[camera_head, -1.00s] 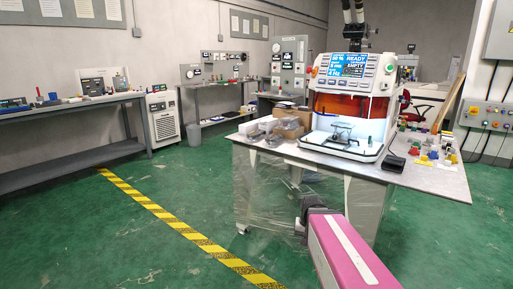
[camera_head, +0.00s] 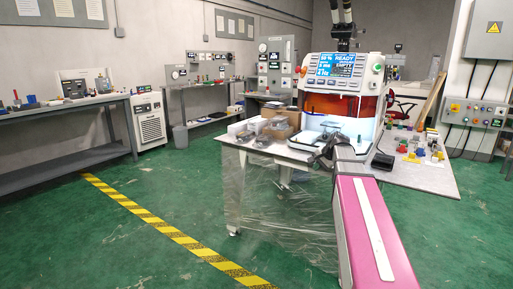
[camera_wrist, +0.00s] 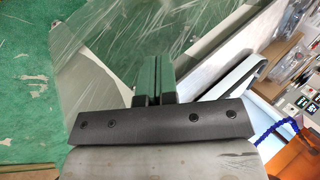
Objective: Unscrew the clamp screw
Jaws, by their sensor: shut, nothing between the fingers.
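The white machine (camera_head: 346,68) with a lit screen and orange window stands on the table. A small dark clamp fixture (camera_head: 330,126) shows in its bright lower opening, partly hidden by my arm and gripper. I cannot make out the clamp screw on it. My gripper (camera_head: 322,152) is in front of the machine, near the table's front edge.
The table (camera_head: 425,175) has small coloured parts (camera_head: 422,150) at right and cardboard boxes (camera_head: 285,118) with packaged items at left. A dark pad (camera_head: 382,161) lies right of my arm. Green floor with a yellow-black line (camera_head: 165,228) is clear at left.

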